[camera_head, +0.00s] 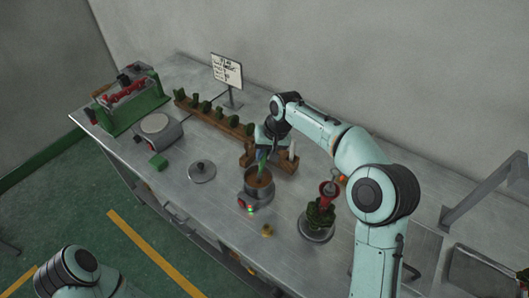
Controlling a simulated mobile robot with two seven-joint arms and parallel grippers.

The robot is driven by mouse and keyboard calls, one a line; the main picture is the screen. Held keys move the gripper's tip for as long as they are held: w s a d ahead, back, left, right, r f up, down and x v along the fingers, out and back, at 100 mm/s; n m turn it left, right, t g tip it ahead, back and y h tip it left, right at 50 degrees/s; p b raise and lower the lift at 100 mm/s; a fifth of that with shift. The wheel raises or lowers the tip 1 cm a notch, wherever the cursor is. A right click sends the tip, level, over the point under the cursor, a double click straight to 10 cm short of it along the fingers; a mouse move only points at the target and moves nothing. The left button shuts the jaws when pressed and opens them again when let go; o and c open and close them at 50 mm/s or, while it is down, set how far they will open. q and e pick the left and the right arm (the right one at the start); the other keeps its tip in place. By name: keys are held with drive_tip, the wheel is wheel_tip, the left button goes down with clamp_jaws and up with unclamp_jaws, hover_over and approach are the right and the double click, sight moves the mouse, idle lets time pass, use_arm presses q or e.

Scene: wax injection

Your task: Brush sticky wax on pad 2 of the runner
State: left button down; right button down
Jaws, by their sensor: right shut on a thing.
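My right gripper (264,146) is over the wax pot (259,193), shut on a thin brush (262,158) that points down toward the brown wax in the pot. The brush is small here, and I cannot tell whether its tip is in the wax. The runner seems to be the upright piece with green parts (321,214) and a red top (328,188), standing on a round metal base (316,233). Its separate pads cannot be told apart. Of my left arm only a part shows at the bottom left; its gripper is out of view.
A wooden rack (214,117) holds several green pieces. A wooden block (287,165) stands behind the pot. A round lid (202,171), a scale (155,125), a green machine (133,99) and a sign (227,71) are also on the metal bench.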

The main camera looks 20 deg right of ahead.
use_arm(q)
drive_tip(key=shift+r, duration=0.1)
